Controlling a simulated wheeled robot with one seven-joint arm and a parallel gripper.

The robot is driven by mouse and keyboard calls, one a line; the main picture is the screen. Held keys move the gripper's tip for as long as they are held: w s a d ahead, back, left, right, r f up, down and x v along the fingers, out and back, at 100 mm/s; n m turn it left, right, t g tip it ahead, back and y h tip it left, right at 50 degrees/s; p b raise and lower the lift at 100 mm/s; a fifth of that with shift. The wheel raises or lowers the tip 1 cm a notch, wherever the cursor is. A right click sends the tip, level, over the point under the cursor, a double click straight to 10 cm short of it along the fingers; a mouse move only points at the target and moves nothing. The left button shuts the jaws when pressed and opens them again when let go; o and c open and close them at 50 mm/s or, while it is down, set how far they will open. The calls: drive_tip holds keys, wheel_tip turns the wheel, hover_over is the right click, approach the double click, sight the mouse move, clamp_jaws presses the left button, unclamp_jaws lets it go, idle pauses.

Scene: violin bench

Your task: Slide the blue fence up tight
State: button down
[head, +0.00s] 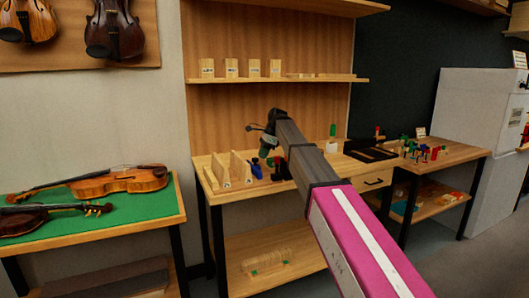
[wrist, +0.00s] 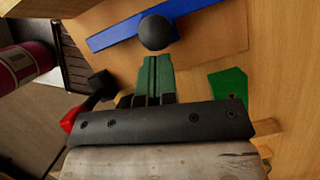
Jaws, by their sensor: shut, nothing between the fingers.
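The blue fence (wrist: 190,9) is a long blue bar lying slantwise on a wooden board at the top of the wrist view. A dark round knob (wrist: 155,32) stands in front of it and hides its middle. My gripper (wrist: 157,60) has green fingers, closed together and empty. Their tips appear just below the knob in the picture; I cannot tell if they touch it. In the head view a small blue thing (head: 257,170) shows on the bench below my arm's end, too small to make out.
A green piece (wrist: 228,88) lies on the wood right of my fingers. A red-tipped dark tool (wrist: 72,118) and a dark red cylinder (wrist: 22,65) are at left. Upright wooden pieces (head: 241,167) stand on the bench (head: 240,192). Small coloured parts (head: 425,153) crowd its right end.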

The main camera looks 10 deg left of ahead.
sight(253, 159)
drive_tip(key=shift+a, duration=0.1)
drive_tip(key=s+a, duration=0.1)
drive_tip(key=a, duration=0.1)
drive_tip(key=s+a, duration=0.1)
drive_tip(key=a, duration=0.1)
drive_tip(key=shift+s, duration=0.3)
